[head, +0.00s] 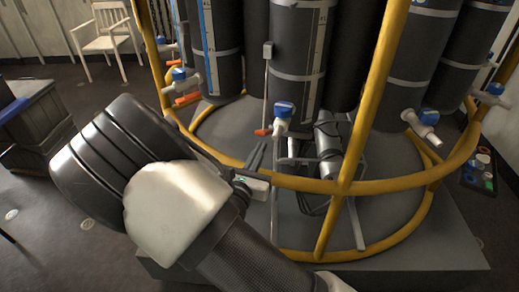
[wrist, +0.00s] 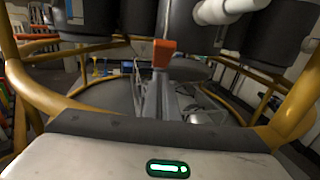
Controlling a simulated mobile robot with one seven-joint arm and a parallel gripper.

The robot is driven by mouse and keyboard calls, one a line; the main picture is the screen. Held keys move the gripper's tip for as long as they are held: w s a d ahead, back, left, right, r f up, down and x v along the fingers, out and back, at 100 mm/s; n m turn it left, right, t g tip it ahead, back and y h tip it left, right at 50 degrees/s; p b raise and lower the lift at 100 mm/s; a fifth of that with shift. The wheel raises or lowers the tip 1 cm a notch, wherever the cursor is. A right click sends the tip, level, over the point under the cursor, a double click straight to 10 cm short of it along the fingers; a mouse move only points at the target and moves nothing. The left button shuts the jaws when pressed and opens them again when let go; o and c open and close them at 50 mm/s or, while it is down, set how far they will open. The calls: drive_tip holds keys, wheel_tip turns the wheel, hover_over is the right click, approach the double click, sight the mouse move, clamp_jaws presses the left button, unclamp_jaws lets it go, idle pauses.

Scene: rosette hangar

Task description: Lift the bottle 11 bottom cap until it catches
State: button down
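Several dark grey bottles stand in a round yellow frame; I cannot read which is number 11. The nearest bottle (head: 298,65) has a measuring strip, and a white spigot with a blue knob (head: 283,108) at its foot. A small orange piece (head: 263,132) sits at the lower end of a thin rod beside this bottle; it also shows in the wrist view (wrist: 163,52). My gripper (head: 259,152) reaches inside the frame with its fingertips just below the orange piece, seemingly apart from it. The finger gap is too small to judge. The bottle's bottom cap is not clearly visible.
A yellow upright (head: 365,110) and a lower yellow ring (head: 300,184) stand close around my gripper. Metal cylinders and cables (head: 328,140) lie under the bottles. A white chair (head: 105,32) and a dark crate (head: 36,120) are at left; a tray of coloured discs (head: 480,170) is at right.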

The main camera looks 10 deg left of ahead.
drive_tip(key=shift+s, duration=0.1)
drive_tip(key=p+v, duration=0.1)
drive_tip(key=v, duration=0.9)
drive_tip(key=shift+p, duration=0.4)
idle(0.6)
